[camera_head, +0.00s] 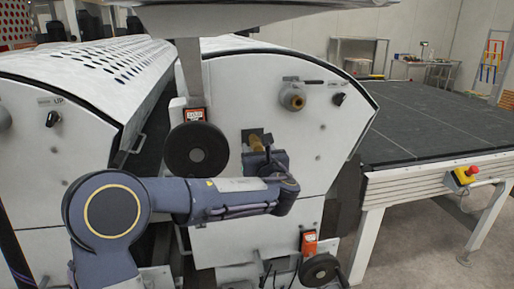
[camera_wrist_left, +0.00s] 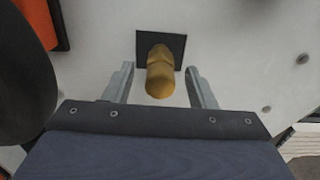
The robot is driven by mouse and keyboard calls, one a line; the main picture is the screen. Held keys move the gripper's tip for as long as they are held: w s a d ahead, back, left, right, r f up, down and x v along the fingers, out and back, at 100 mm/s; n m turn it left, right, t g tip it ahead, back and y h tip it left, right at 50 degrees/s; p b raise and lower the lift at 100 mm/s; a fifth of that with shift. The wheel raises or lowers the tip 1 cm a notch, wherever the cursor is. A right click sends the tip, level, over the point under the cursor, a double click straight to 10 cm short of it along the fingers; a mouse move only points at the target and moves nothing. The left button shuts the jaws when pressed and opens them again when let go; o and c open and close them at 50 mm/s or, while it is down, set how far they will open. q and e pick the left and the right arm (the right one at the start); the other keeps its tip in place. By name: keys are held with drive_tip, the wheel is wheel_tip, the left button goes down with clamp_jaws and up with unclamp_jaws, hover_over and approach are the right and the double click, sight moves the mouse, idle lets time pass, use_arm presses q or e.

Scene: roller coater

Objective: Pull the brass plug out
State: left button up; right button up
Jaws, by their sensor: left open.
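The brass plug (camera_wrist_left: 160,75) sticks out of a dark square plate (camera_wrist_left: 174,44) on the white machine panel. In the head view the plug (camera_head: 257,143) is partly covered by my left gripper (camera_head: 260,150). In the left wrist view my left gripper (camera_wrist_left: 161,76) is open, with one grey finger on each side of the plug. Gaps show between both fingers and the plug, so it is not gripped. My right gripper is not in view.
A black handwheel (camera_head: 195,149) with an orange indicator (camera_head: 194,114) is close left of my left gripper. Another brass fitting (camera_head: 292,97) and a black knob (camera_head: 338,99) sit higher on the panel. A lower handwheel (camera_head: 320,269) and a dark conveyor table (camera_head: 440,125) are to the right.

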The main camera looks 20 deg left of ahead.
use_arm(q)
drive_tip(key=shift+c, duration=0.3)
clamp_jaws()
drive_tip(key=shift+s+d, duration=0.1)
drive_tip(key=shift+b+v, duration=0.8)
drive_tip(key=shift+v, duration=2.05)
drive_tip(key=shift+b+v, duration=0.3)
drive_tip(key=shift+v, duration=1.2)
